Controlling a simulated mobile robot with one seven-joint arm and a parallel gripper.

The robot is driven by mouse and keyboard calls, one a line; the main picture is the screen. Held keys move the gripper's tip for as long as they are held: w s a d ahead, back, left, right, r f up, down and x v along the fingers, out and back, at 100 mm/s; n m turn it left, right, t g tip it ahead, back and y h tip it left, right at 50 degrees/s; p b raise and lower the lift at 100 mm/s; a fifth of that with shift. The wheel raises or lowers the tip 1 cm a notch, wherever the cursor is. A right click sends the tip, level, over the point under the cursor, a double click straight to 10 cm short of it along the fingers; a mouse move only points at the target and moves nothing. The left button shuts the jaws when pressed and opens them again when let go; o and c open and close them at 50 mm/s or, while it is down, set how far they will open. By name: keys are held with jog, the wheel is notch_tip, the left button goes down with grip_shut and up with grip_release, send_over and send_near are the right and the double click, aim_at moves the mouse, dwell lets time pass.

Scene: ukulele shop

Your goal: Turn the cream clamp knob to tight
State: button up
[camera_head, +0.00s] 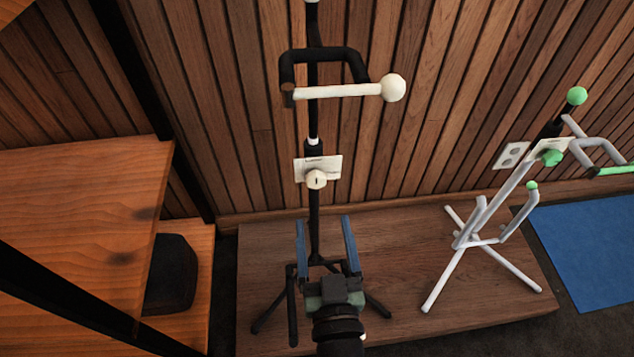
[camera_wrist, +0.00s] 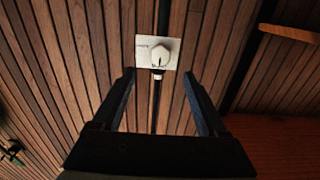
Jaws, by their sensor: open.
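The cream clamp knob (camera_head: 316,179) sits on a pale plate (camera_head: 330,166) partway up a black stand's upright pole. The knob has a dark pointer mark. It also shows in the wrist view (camera_wrist: 160,57), on its plate (camera_wrist: 143,44), beyond my fingertips. My gripper (camera_head: 324,220) is open and empty, with two blue fingers spread on either side of the pole, below the knob in the head view. Nothing touches the knob. The lettering on the plate is too small to read.
A cream-ended padded yoke (camera_head: 340,91) is higher on the black stand. A white stand with green knobs (camera_head: 480,240) stands to the right on the same wooden platform (camera_head: 400,270). Wooden shelves (camera_head: 80,220) are at left. A slatted wall (camera_head: 430,130) is behind.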

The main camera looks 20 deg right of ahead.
aim_at(317, 184)
jog(key=p+x, duration=0.1)
jog(key=x, duration=0.8)
jog(key=shift+w, duration=0.15)
jog(key=shift+c, duration=0.2)
grip_shut()
